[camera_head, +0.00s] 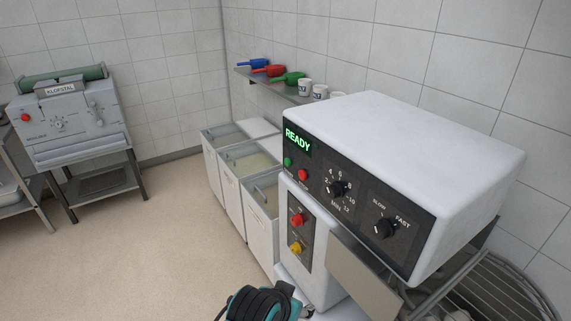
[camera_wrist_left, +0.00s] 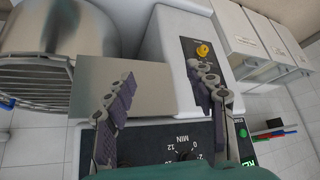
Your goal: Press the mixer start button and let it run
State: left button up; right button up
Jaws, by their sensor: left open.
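The mixer (camera_head: 430,135) is a big white machine with a black control panel on the right in the head view. Its display (camera_head: 298,140) reads READY in green. Below it are a green button (camera_head: 288,161) and a red button (camera_head: 303,174). My left gripper (camera_wrist_left: 160,72) is open and empty in the wrist view, its fingers wide apart in front of the mixer. That view is turned over and shows part of the display (camera_wrist_left: 249,163) at the lower right. My right gripper is not in view.
A timer dial (camera_head: 337,188) and a speed dial (camera_head: 384,229) share the panel. A red knob (camera_head: 297,220) and yellow knob (camera_head: 296,247) sit below. A steel plate (camera_head: 365,272) and wire guard (camera_head: 505,285) jut out. White bins (camera_head: 231,190) stand behind; floor at left is clear.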

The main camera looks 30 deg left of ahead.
pick_arm(q)
grip_shut()
dwell(1.1)
